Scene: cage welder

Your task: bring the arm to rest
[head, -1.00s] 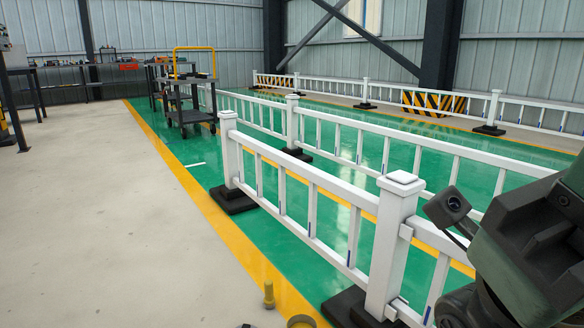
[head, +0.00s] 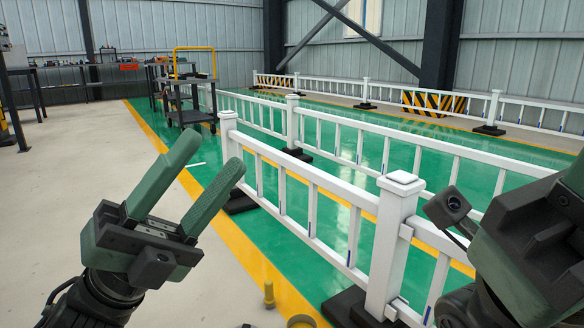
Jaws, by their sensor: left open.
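My left gripper (head: 209,161) is raised at the left of the head view. Its two green fingers point up and to the right, spread apart with nothing between them. Its dark wrist comes up from the bottom left. Part of my right arm (head: 530,250) fills the lower right corner, dark with green and with a small camera on it. The fingers of the right gripper do not show clearly there.
A white fence (head: 310,187) on black feet runs along the green floor, close to my right arm. A dark cart (head: 190,97) with a yellow handle stands farther back. Workbenches (head: 75,66) line the back wall. The grey floor (head: 70,170) at left is clear.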

